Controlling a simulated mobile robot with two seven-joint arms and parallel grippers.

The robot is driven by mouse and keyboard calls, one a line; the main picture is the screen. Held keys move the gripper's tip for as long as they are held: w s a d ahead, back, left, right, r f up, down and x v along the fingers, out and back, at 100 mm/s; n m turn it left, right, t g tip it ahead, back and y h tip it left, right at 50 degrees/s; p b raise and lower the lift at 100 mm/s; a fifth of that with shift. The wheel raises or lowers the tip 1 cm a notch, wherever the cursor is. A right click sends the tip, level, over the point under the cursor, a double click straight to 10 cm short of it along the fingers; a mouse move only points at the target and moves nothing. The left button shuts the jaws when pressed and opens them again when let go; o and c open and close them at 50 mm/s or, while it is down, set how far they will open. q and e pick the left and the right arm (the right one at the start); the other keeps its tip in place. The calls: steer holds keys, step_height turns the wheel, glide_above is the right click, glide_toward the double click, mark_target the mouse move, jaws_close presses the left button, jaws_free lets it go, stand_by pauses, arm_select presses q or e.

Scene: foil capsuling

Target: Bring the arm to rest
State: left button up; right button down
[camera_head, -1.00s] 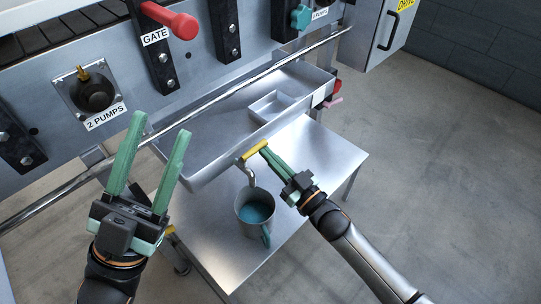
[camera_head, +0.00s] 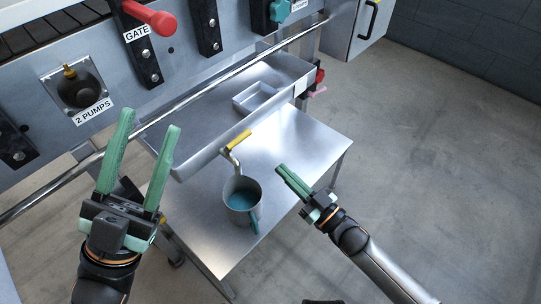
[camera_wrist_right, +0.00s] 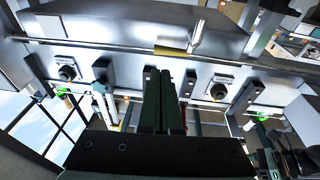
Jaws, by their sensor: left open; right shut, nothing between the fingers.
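My right gripper (camera_head: 281,169) is shut and empty in the head view. It hangs over the right part of the metal table, to the right of a grey jug and apart from it. Its closed fingers (camera_wrist_right: 165,75) also show in the right wrist view. My left gripper (camera_head: 149,118) is open and empty at the left, its two green fingers pointing up in front of the machine panel. The grey jug (camera_head: 233,193) holds blue liquid and stands under a spout with a yellow handle (camera_head: 237,141).
The metal table (camera_head: 290,146) stands below a steel tray (camera_head: 206,127). A long rail (camera_head: 212,82) runs along the machine front. The panel carries a red lever (camera_head: 150,18) marked GATE and a knob (camera_head: 79,90) marked 2 PUMPS. The floor at the right is clear.

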steer(key=shift+v, duration=1.7)
steer(key=shift+w, duration=0.1)
